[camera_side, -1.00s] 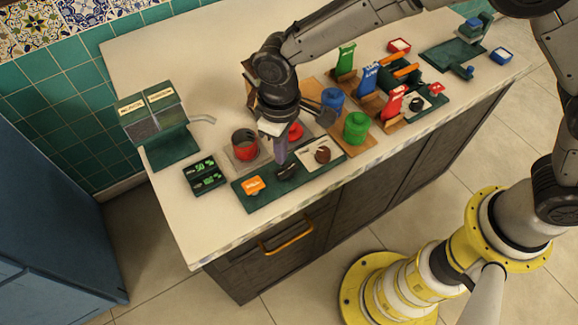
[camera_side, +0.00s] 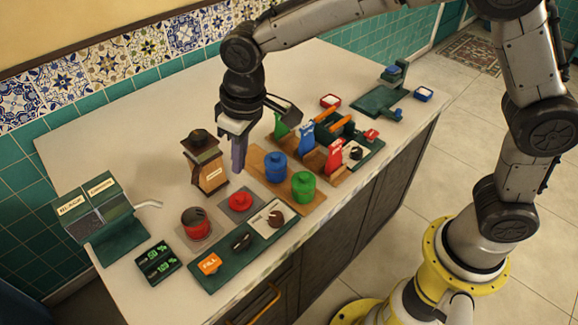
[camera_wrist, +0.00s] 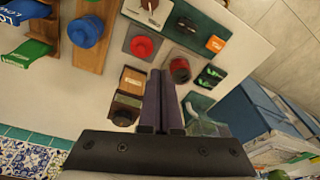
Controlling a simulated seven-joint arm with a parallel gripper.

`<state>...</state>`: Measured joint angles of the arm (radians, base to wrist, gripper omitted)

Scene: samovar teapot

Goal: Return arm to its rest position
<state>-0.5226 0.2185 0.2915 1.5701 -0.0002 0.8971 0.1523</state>
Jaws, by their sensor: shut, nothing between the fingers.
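My gripper (camera_side: 238,160) is shut and empty, fingers pointing down, in the side view. It is raised above the counter (camera_side: 330,75), right of the brown labelled urn (camera_side: 207,172) and behind the red knob (camera_side: 239,201) on its grey plate. In the wrist view my shut fingers (camera_wrist: 162,80) lie side by side in front of the camera. The urn (camera_wrist: 128,98) is left of the fingers there, the red knob (camera_wrist: 142,46) is beyond their tips, and a red pot (camera_wrist: 180,68) is to their right. The fingers appear apart from all of these.
A green panel (camera_side: 213,282) holds an orange FILL button, a dark switch and a dial. Blue (camera_side: 276,167) and green (camera_side: 303,186) canisters, coloured packets and a green rack stand right. A labelled dispenser (camera_side: 95,218) is left. The counter's back is clear.

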